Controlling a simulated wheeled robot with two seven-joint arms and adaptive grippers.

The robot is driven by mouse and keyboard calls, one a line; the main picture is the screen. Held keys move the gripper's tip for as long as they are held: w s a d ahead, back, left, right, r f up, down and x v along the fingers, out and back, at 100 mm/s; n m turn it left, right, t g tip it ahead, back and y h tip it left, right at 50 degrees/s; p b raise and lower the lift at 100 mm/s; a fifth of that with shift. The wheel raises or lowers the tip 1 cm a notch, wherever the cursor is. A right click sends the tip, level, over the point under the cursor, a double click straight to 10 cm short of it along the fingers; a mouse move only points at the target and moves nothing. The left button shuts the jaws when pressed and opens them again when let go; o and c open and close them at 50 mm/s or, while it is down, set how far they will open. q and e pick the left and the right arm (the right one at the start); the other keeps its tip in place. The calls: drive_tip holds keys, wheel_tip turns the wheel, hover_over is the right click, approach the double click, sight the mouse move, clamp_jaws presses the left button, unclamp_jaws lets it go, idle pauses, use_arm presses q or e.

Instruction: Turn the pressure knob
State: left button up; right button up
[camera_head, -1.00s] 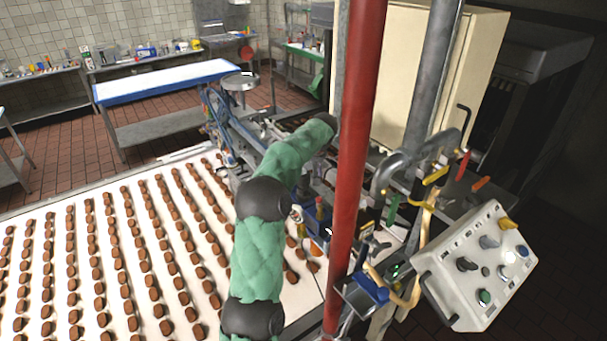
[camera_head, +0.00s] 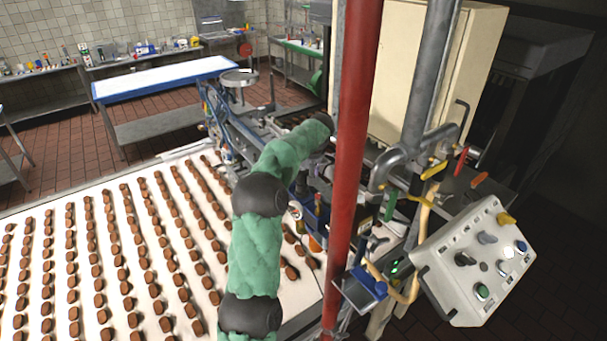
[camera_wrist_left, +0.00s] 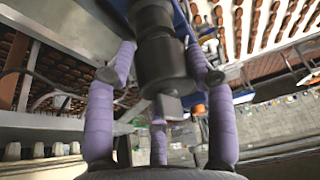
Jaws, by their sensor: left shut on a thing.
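The dark round pressure knob (camera_wrist_left: 163,62) shows in the left wrist view as a black cylinder with a narrower neck above it. My left gripper (camera_wrist_left: 160,78) has purple-wrapped fingers set around this cylinder and is shut on it. In the head view my green-sleeved left arm rises from the bottom centre and reaches toward the machine behind the red pole. The pole and the arm hide the left fingers and the knob there. My right gripper is in neither view.
A vertical red pole (camera_head: 352,170) stands just right of my left arm. A control panel (camera_head: 455,285) with several knobs and buttons is at the lower right. Grey pipes (camera_head: 430,90) rise behind the pole.

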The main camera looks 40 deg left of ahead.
use_arm(q)
drive_tip(key=shift+s+a+r+m+t+b, duration=0.15)
drive_tip(key=shift+a+m+t+b, duration=0.15)
drive_tip(key=shift+m+b, duration=0.4)
drive_tip(key=shift+r+m+t, duration=0.1)
drive_tip(key=shift+m+t, duration=0.2)
drive_tip(key=shift+m, duration=0.5)
drive_tip(key=shift+r+m+h, duration=0.15)
drive_tip(key=shift+m+h, duration=0.15)
drive_tip(key=shift+m, duration=0.1)
drive_tip(key=o, duration=1)
drive_tip(key=shift+a, duration=0.15)
drive_tip(key=shift+o, duration=0.2)
drive_tip(key=shift+f, duration=0.2)
drive_tip(key=shift+f, duration=0.1)
